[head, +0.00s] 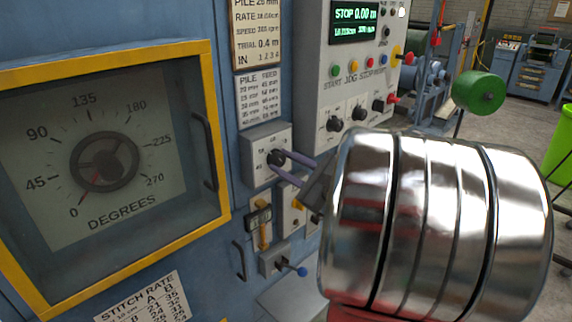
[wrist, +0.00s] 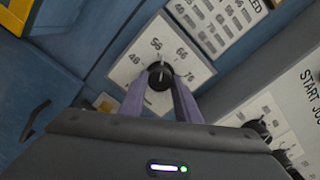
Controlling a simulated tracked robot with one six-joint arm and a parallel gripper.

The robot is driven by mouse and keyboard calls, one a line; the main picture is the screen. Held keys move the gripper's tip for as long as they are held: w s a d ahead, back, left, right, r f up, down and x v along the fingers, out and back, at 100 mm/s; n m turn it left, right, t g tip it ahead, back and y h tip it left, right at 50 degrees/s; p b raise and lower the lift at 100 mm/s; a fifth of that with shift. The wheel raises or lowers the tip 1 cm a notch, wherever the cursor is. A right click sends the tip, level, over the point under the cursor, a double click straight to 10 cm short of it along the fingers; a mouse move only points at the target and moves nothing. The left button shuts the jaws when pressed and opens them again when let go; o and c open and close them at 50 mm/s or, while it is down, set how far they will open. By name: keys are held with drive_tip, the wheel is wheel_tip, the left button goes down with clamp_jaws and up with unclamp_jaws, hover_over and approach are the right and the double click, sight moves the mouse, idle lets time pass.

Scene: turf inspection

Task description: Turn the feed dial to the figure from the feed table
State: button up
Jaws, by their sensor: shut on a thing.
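The feed dial is a small dark knob (head: 276,157) on a pale grey box (head: 258,146) fixed to the blue machine.
A yellow-framed degrees gauge (head: 105,160) with a handle is at left. A control panel (head: 352,75) with buttons, knobs and a green display stands at right.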

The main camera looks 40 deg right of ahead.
drive_tip(key=shift+n, duration=1.3)
drive_tip(key=shift+f, duration=0.1)
drive_tip(key=shift+a, duration=0.1)
drive_tip(key=o, duration=1)
drive_tip(key=shift+o, duration=0.2)
drive_tip(key=shift+s, duration=0.1)
drive_tip(key=s, duration=1.3)
drive_tip(key=shift+s+d, duration=0.25)
drive_tip(key=shift+s, duration=0.05)
